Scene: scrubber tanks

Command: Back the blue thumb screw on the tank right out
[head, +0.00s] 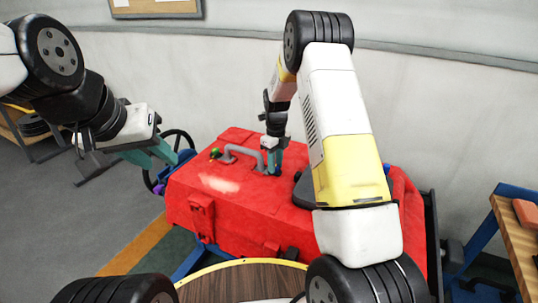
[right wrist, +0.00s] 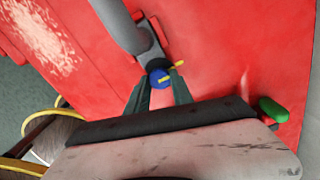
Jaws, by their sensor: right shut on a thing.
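The red tank (head: 235,205) fills the middle of the head view, with a grey handle (head: 243,150) on top. In the right wrist view the blue thumb screw (right wrist: 158,78) sits on the red surface beside the grey handle (right wrist: 122,25), with a yellow piece next to it. My right gripper (right wrist: 160,82) is shut on the screw, a teal finger on each side. In the head view my right gripper (head: 273,164) points down at the tank top beside the handle and hides the screw. My left gripper (head: 128,170) is open and empty, left of the tank.
A green knob (head: 214,153) stands on the tank top; a green piece (right wrist: 272,108) also shows in the right wrist view. A dark wheel (head: 178,143) is behind the tank's left end. A round wooden top (head: 235,283) is in front. A wooden bench (head: 515,235) stands at right.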

